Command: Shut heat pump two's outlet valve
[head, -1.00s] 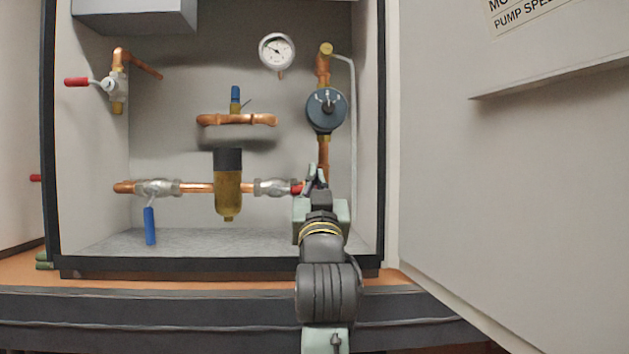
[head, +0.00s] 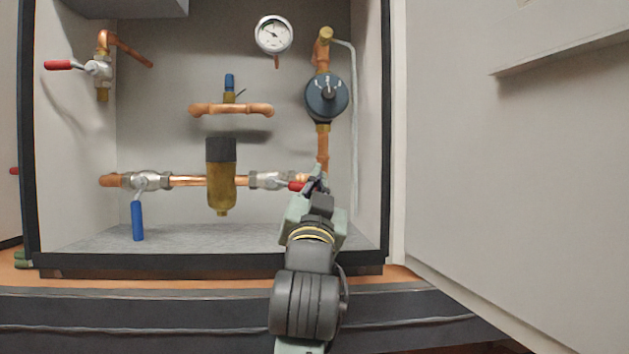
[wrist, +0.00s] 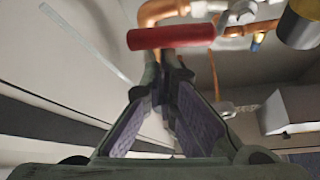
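A grey-bodied valve (head: 266,180) sits on the lower copper pipe, right of the brass filter. Its red handle (head: 296,186) points right, along the pipe. My gripper (head: 316,180) is at the handle's right end, in front of the vertical copper pipe. In the wrist view the red handle (wrist: 176,37) lies crosswise just beyond the fingertips (wrist: 165,68). The fingers stand a narrow gap apart with nothing seen between them. Whether they touch the handle cannot be told. No label naming the pump or outlet is legible.
A blue-handled valve (head: 138,220) hangs on the same pipe at left, and a red-handled valve (head: 72,65) is upper left. The brass filter (head: 221,185), a gauge (head: 274,34) and a dark dial (head: 326,97) are nearby. The open door (head: 510,170) stands at right.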

